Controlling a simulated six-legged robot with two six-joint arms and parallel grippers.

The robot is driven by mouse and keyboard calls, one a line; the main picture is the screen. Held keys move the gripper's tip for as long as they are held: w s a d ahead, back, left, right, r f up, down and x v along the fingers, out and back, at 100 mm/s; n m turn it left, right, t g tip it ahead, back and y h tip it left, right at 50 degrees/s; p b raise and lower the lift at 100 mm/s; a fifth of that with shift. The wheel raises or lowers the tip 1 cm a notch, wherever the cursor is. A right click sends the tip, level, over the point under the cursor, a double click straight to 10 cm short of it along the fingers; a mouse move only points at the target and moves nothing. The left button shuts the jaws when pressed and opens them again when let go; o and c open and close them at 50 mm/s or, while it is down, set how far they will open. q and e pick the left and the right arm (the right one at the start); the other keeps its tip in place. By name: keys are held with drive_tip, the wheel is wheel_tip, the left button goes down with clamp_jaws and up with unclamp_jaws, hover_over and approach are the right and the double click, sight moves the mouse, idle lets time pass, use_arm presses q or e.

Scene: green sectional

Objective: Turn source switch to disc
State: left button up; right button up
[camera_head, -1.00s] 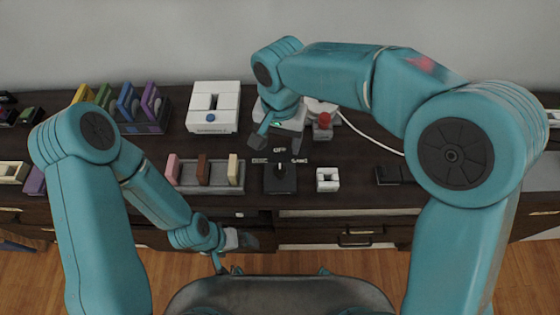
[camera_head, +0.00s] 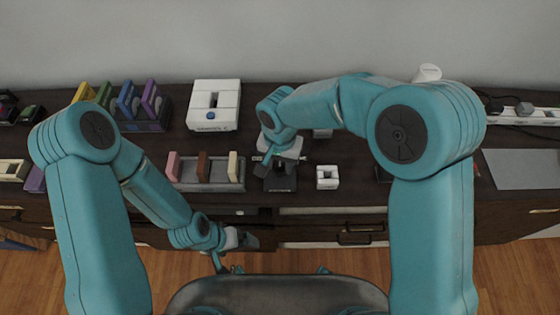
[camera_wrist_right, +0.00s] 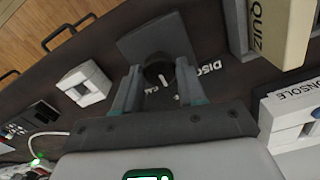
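The source switch (camera_head: 280,183) is a small black box at the front of the dark tabletop, mostly covered by my right gripper (camera_head: 276,168) in the head view. In the right wrist view its black plate (camera_wrist_right: 158,36) and round dark knob (camera_wrist_right: 157,68) show, with a white pointer mark toward the gripper palm. The word DISC (camera_wrist_right: 210,68) is to the right of the knob; other lettering is partly hidden. My right gripper (camera_wrist_right: 158,80) is open, its fingers on either side of the knob; contact is unclear. My left gripper (camera_head: 242,240) hangs low before the cabinet, its opening unclear.
A tray (camera_head: 205,187) of upright cartridges is left of the switch, and a small white block (camera_head: 327,178) is right of it. A white console (camera_head: 214,105) stands behind. A coloured cartridge rack (camera_head: 148,125) is farther left.

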drive_tip(key=c, duration=0.4)
drive_tip(key=shift+c, duration=0.2)
drive_tip(key=n+b, duration=0.1)
drive_tip(key=n, duration=0.3)
drive_tip(key=shift+n, duration=0.3)
drive_tip(key=n, duration=0.4)
drive_tip(key=shift+r, duration=0.1)
drive_tip(key=shift+a+n, duration=0.1)
drive_tip(key=shift+n, duration=0.2)
drive_tip(key=o, duration=1.1)
drive_tip(key=shift+c, duration=0.2)
